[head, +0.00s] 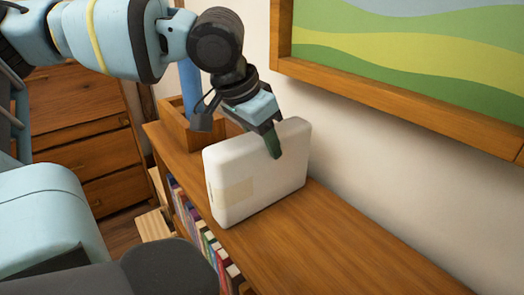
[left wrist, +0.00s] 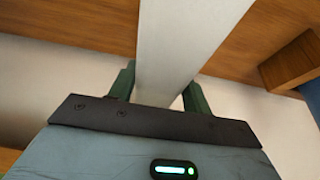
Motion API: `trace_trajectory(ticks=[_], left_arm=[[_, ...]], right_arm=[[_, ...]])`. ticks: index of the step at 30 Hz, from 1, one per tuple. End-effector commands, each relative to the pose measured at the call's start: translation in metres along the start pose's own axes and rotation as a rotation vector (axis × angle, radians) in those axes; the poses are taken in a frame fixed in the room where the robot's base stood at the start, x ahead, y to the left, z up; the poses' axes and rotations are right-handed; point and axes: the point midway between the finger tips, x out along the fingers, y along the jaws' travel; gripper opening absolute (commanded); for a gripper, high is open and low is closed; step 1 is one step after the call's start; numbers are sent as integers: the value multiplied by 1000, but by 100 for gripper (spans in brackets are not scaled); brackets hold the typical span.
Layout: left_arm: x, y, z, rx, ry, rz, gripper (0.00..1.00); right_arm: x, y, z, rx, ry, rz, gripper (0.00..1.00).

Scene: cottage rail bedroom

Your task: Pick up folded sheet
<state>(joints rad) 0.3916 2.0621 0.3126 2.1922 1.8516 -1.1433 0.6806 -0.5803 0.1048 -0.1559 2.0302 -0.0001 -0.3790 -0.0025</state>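The folded sheet (head: 250,180) is a white, thick, rounded block with a pale beige label on its near face. It stands upright on its edge on the wooden shelf top. My left gripper (head: 262,138) comes down on it from above, with one dark green finger against its broad face. In the left wrist view the sheet (left wrist: 185,45) runs between the two green fingers of the gripper (left wrist: 160,90), which sit close against both its sides. The far finger is hidden in the head view. My right gripper is not in view.
The shelf top (head: 330,245) is clear to the right of the sheet. A wooden box (head: 178,128) stands behind it at the left. Books (head: 205,235) fill the shelf below. A framed picture (head: 420,50) hangs on the wall close behind. A wooden drawer chest (head: 85,130) is at the left.

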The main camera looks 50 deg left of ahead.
Motion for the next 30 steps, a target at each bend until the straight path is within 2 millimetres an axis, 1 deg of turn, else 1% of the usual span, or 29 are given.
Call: trace_trajectory(ticks=[1,2,9,18,22,26,30], left_arm=[[0,0,0,0,0,-1,35],[0,0,0,0,0,-1,31],[0,0,0,0,0,-1,0],[-1,0,-1,0,3,-1,0],[-5,0,-3,0,5,-2,0],[-18,0,-8,-1,6,-3,0],[-38,-1,-16,-2,7,-1,0]], right_arm=[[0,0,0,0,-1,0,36],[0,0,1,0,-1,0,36],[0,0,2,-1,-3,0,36],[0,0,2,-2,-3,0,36],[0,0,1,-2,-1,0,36],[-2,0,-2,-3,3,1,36],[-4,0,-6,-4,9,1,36]])
